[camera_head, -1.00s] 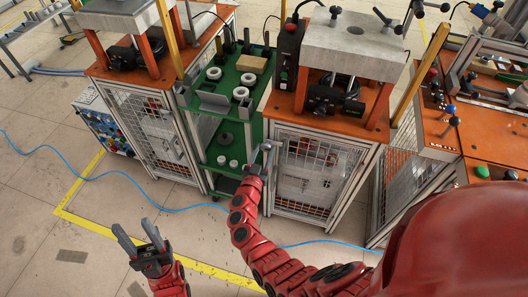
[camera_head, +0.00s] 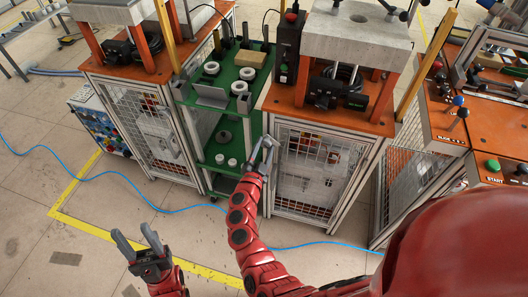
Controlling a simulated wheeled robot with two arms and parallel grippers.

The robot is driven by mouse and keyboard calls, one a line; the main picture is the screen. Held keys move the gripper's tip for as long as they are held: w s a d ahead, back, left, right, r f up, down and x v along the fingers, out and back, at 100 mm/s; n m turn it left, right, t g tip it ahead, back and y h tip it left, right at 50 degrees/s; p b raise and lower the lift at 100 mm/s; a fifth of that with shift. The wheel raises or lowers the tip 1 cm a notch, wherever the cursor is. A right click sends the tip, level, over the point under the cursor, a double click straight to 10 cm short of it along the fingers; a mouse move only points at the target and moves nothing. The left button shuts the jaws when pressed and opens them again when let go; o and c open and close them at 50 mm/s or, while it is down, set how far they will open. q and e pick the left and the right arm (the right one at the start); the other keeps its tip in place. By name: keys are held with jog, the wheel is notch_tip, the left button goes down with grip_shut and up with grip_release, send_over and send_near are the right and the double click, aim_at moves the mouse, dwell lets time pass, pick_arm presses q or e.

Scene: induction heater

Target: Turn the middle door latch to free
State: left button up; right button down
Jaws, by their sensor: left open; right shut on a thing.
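The middle cabinet's door (camera_head: 310,175) is a wire-mesh panel in a pale metal frame, under an orange top. It looks closed. My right gripper (camera_head: 264,145) is at the upper left edge of this door, shut on the door latch. The latch is small and mostly hidden by the fingers, so I cannot tell its angle. My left gripper (camera_head: 136,238) is open and empty, in front of the cabinets at the lower left, with its fingers spread apart above the floor.
A green shelf cart (camera_head: 226,134) with rings and blocks stands just left of the middle cabinet. Another mesh cabinet (camera_head: 150,135) stands further left.

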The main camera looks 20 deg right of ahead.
jog(key=m+b, duration=0.6)
jog(key=shift+s+d+f, duration=0.1)
jog(key=shift+f, duration=0.3)
jog(key=shift+r+m+b, duration=0.1)
jog(key=shift+m+b, duration=1.9)
jog(key=shift+m, duration=0.1)
jog(key=shift+c, duration=1.5)
grip_release()
jog(key=shift+r, duration=0.1)
jog(key=p+v, duration=0.1)
jog(key=v, duration=1.6)
jog(key=shift+a, duration=0.25)
jog(key=shift+s, duration=0.15)
